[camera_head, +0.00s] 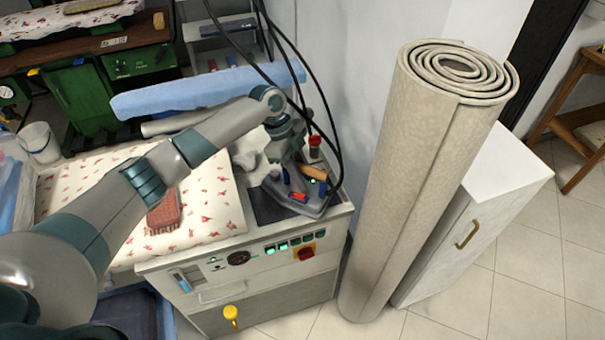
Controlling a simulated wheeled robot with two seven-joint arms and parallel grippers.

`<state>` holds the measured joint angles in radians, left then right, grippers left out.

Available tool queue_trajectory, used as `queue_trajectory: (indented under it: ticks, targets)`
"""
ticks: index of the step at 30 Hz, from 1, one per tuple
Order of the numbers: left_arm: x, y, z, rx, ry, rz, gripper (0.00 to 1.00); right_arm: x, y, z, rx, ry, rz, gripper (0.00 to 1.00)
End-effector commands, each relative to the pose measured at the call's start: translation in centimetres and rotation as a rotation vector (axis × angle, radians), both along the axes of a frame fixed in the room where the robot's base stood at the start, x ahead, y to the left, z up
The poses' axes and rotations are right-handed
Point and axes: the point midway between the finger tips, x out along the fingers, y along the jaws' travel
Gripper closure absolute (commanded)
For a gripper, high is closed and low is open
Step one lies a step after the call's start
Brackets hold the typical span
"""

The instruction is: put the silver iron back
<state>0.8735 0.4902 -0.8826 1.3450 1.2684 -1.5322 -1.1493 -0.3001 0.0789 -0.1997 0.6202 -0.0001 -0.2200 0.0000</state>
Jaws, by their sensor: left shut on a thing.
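The silver iron (290,200) sits over the dark rest plate (262,207) at the right end of the ironing station. My left gripper (300,172) reaches in from the left and is shut on the iron, at the top near the handle. The fingertips are partly hidden by the wrist. I cannot tell whether the iron's sole touches the plate. My right gripper is not in view.
The control cabinet (250,262) has a red switch and yellow knob. A rolled beige carpet (415,180) stands close on the right, beside a white cabinet (480,220). A blue roll (205,90) lies behind my arm.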

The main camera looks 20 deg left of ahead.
Motion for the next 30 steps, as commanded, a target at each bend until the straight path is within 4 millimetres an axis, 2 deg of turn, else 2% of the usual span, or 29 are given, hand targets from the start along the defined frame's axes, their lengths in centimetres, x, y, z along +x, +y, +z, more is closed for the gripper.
queue_trajectory:
  ticks: [2,3,5,6,20,26,30]
  targets:
    - [0.3,-0.1,0.5,-0.006,-0.008,0.0,1.0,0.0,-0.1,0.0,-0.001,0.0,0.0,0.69]
    - [0.0,0.0,-0.1,0.0,0.0,0.0,0.76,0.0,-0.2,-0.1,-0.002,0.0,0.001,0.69]
    - [0.0,0.0,-0.1,0.0,0.0,0.0,0.62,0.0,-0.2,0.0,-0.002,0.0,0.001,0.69]
    - [0.0,0.0,-0.1,0.0,0.0,0.0,0.6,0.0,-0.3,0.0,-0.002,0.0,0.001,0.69]
    - [0.1,0.3,0.5,0.0,-0.001,0.0,0.6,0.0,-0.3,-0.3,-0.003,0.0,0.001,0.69]
    - [0.3,1.2,2.5,0.0,-0.003,0.0,0.6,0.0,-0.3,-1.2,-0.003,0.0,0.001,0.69]
    - [0.5,2.1,4.7,0.0,-0.004,0.001,0.6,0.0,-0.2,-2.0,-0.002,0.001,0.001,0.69]
